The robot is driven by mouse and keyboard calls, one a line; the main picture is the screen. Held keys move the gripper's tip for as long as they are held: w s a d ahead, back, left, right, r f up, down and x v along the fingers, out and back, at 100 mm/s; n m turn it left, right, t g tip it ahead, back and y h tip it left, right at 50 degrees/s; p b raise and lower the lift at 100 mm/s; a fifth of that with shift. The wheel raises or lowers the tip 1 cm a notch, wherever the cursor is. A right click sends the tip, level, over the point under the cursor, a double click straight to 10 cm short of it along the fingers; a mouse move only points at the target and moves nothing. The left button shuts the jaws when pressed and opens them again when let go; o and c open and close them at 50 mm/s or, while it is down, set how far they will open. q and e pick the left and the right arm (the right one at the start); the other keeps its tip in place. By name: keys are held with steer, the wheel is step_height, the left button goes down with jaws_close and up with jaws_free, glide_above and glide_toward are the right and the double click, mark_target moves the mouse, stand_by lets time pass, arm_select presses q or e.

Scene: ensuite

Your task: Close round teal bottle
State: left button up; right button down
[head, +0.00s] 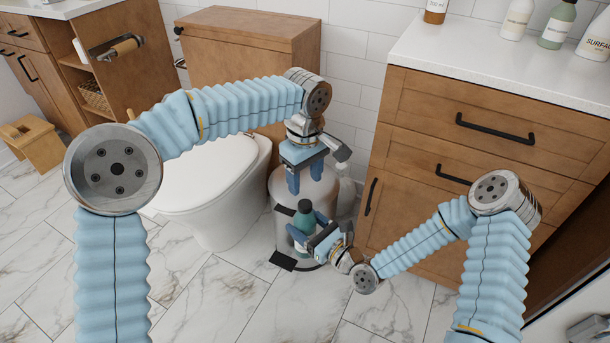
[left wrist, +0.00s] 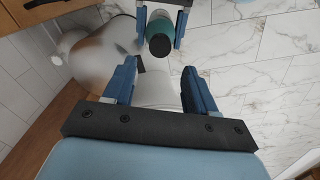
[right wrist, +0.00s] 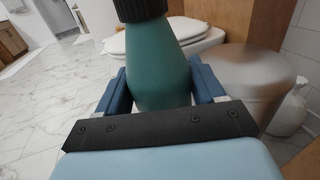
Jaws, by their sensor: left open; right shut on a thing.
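The round teal bottle (head: 304,219) is upright in my right gripper (head: 309,230), which is shut on its body. In the right wrist view the bottle (right wrist: 158,65) stands between both fingers, with a ribbed black cap (right wrist: 140,9) on its neck. I cannot tell how tight the cap is. My left gripper (head: 305,179) points down above the bottle, open and empty, apart from the cap. In the left wrist view the black cap (left wrist: 160,45) lies beyond the open fingers of the left gripper (left wrist: 160,70), near the top edge.
A round pedal bin (head: 283,190) stands close behind the grippers. The toilet (head: 205,185) is to the left and a wooden drawer cabinet (head: 455,125) to the right. Several bottles stand on the white counter (head: 460,60). The marble floor (head: 215,285) in front is clear.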

mark_target(305, 204)
arm_select(q)
step_height(305, 204, down, 8)
steer(key=shift+r, duration=0.1)
stand_by(0.4)
